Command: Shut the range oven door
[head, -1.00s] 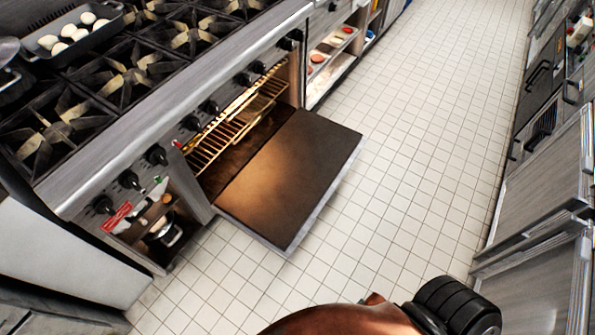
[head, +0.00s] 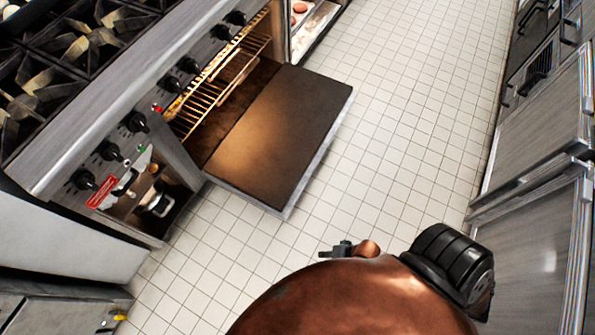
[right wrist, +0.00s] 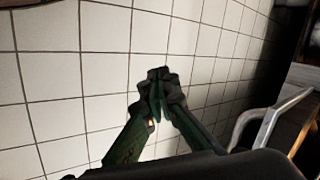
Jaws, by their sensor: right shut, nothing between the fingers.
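The range oven door (head: 281,135) hangs open, folded down flat over the floor in the head view, with its brown inner face up. Behind it the oven cavity shows a wire rack (head: 215,92). My right gripper (head: 336,251) shows small in the head view, over the floor tiles in front of the door and apart from it. In the right wrist view its fingers (right wrist: 156,78) are together with nothing between them, over white tiles. My left gripper is not in view.
The range front (head: 130,120) with black knobs runs along the left, with burners on top. An open compartment with a pot (head: 158,204) is beside the oven. Steel cabinets (head: 540,130) stand on the right. The tiled aisle (head: 400,120) between is clear.

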